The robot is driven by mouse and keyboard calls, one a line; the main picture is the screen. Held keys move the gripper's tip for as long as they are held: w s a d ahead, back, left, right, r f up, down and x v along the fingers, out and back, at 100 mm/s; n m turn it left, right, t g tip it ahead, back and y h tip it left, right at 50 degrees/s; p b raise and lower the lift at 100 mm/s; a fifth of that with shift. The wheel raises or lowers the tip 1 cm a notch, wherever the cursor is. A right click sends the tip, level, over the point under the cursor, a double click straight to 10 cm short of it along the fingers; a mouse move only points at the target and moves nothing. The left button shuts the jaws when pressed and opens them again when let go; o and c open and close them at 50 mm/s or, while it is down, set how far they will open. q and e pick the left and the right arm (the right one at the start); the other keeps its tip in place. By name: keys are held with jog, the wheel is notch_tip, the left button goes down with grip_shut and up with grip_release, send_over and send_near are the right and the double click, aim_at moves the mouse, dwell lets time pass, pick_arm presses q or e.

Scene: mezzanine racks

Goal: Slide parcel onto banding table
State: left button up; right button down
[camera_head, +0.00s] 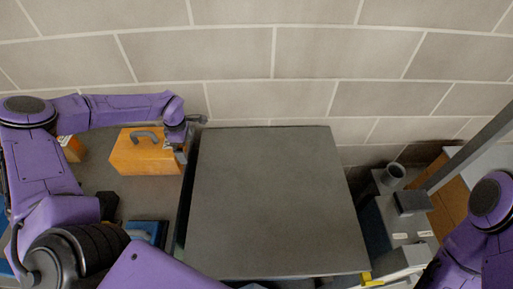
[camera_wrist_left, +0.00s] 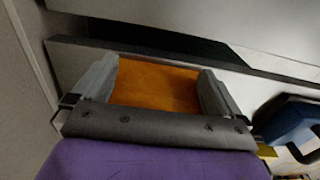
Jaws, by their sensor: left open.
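The orange parcel (camera_head: 140,157), a box with a grey handle on top, sits on the grey surface at the left. The banding table (camera_head: 270,200) is a wide, bare grey top in the middle, with a dark gap along its left edge. My left gripper (camera_head: 186,140) is at the parcel's right end, beside the table's left edge. In the left wrist view my left gripper (camera_wrist_left: 160,82) is open, and the orange parcel (camera_wrist_left: 155,88) shows between its fingers. I cannot tell whether the fingers touch it. My right gripper is out of view; only part of that arm shows.
A block wall (camera_head: 240,60) stands close behind. A blue item (camera_head: 148,232) lies at the front left, and another orange item (camera_head: 70,148) is partly hidden behind my left arm. Grey equipment (camera_head: 395,215) with a round tube stands right of the table. The tabletop is clear.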

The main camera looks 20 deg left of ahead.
pick_arm(q)
jog(key=shift+s+a, duration=0.2)
jog(key=shift+a, duration=0.2)
jog(key=shift+d, duration=0.1)
dwell(0.3)
notch_tip(320, 180, up, 13)
jog(key=w+d+p, duration=0.1)
jog(key=d+p, duration=0.1)
jog(key=p, duration=0.3)
jog(key=shift+w+d+p, duration=0.15)
jog(key=shift+d+p, duration=0.1)
jog(key=shift+p, duration=0.05)
dwell(0.3)
